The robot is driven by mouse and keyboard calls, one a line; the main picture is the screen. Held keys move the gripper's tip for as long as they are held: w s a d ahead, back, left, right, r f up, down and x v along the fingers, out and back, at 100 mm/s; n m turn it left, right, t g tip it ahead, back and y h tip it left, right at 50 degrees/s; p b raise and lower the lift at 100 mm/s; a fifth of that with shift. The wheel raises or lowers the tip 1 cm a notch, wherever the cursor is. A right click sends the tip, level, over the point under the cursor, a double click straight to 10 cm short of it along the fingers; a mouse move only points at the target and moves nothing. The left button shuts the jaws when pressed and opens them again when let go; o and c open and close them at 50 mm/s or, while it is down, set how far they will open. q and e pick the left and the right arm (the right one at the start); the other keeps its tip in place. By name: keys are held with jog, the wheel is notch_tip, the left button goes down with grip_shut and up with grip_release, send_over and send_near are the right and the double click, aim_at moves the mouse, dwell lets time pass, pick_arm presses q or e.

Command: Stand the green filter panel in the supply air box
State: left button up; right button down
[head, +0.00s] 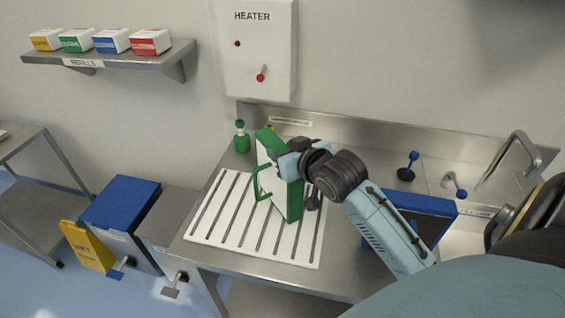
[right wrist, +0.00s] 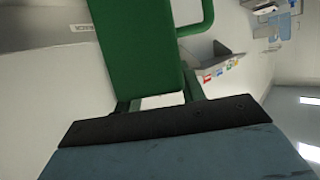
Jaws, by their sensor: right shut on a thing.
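The green filter panel (head: 295,200) has a green frame, a pale face and a green loop handle on its left side. It is upright and slightly tilted over the white slatted board (head: 230,238). I cannot tell whether its lower edge touches the board. My right gripper (head: 291,163) is shut on its upper part, coming from the right. In the right wrist view the green panel (right wrist: 135,50) fills the space ahead of the gripper, with its handle at the top. I cannot make out a supply air box. My left gripper is not in view.
A blue-framed item (head: 425,203) lies right of the board, partly behind my arm. A small green bottle (head: 241,138) stands at the back left of the steel counter (head: 200,225). A heater box (head: 258,60) and a refill shelf (head: 110,58) are on the wall.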

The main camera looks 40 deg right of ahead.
notch_tip(320, 180, down, 3)
jog(key=shift+f, duration=0.1)
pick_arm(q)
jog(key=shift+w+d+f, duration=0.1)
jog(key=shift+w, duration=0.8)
pick_arm(e)
jog(key=c, duration=0.9)
grip_release()
jog(key=shift+o, duration=0.2)
